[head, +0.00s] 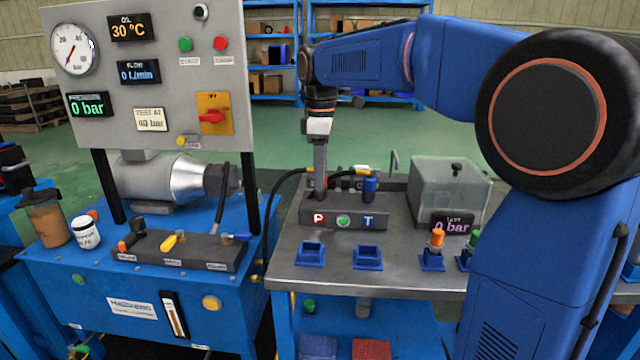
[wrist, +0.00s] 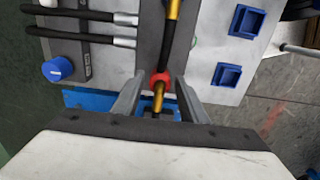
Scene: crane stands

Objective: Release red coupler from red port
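The red port is marked by a red P label (head: 319,218) on the front of a dark manifold block (head: 375,216) on the grey bench. My gripper (head: 320,192) points down over the left end of this block; its fingers hide most of the coupler in the head view. In the wrist view, the red coupler (wrist: 160,79) shows as a red ring with a brass-coloured body. My gripper (wrist: 160,88) is open there, one finger on each side of the coupler, with gaps visible. The coupler's lower connection is hidden.
A blue coupler (head: 369,187) stands at the T end. Two empty blue holders (head: 310,253) (head: 367,257) sit in front. Orange (head: 437,238) and green (head: 474,238) pieces stand in holders at right, near a clear box (head: 450,188). A gauge panel (head: 150,60) rises at left.

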